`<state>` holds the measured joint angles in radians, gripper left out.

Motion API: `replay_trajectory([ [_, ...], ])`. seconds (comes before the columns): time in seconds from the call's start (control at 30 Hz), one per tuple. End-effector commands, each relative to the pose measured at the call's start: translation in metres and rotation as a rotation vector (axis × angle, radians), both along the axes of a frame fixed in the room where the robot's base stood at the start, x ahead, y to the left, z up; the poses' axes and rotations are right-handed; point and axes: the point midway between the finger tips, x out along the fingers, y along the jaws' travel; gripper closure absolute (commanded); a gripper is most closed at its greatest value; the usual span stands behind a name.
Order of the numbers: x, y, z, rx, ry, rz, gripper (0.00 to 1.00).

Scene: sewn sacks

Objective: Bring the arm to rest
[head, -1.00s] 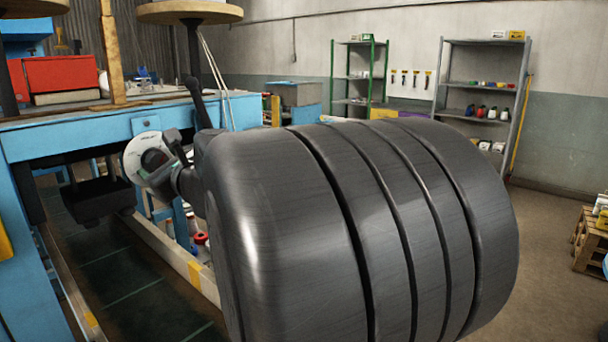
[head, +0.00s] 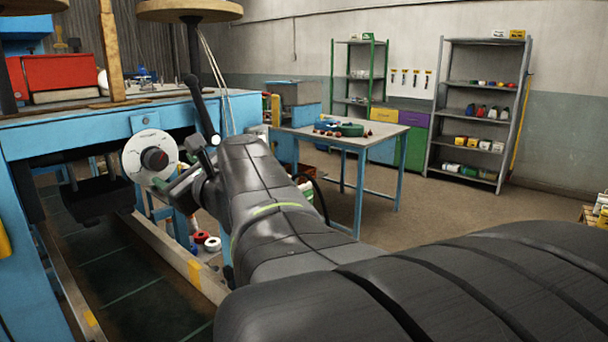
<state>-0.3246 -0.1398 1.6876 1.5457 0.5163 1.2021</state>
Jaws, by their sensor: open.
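My arm (head: 275,215) reaches from the lower right of the head view toward the blue machine at left. My gripper (head: 176,178) is at its far end, small and partly hidden by the wrist. It is open, and I see nothing held in it. It is just right of and below a white dial (head: 131,160) with a dark knob on the machine's front. I cannot tell whether the gripper touches the machine or the dark lever (head: 203,110) above it.
The blue sewing machine frame (head: 75,133) fills the left, with a dark conveyor belt (head: 115,270) below. A blue-legged table (head: 362,139) with small items stands behind my arm. Shelves (head: 482,100) line the back wall. Open floor (head: 430,215) lies at the right.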

Motion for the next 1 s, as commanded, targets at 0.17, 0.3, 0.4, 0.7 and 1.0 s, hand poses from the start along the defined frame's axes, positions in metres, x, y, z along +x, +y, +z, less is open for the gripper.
replay_trajectory([
  [0.17, 0.020, 0.023, 0.000, 0.000, 0.001, 0.003, 0.37],
  [0.3, 0.035, 0.041, 0.000, 0.000, 0.002, 0.003, 0.37],
  [0.4, 0.046, 0.053, 0.000, 0.000, 0.001, 0.002, 0.37],
  [0.7, 0.063, 0.072, -0.002, -0.098, -0.119, 0.002, 0.37],
  [1.0, 0.063, 0.072, -0.002, -0.323, -0.381, 0.001, 0.37],
])
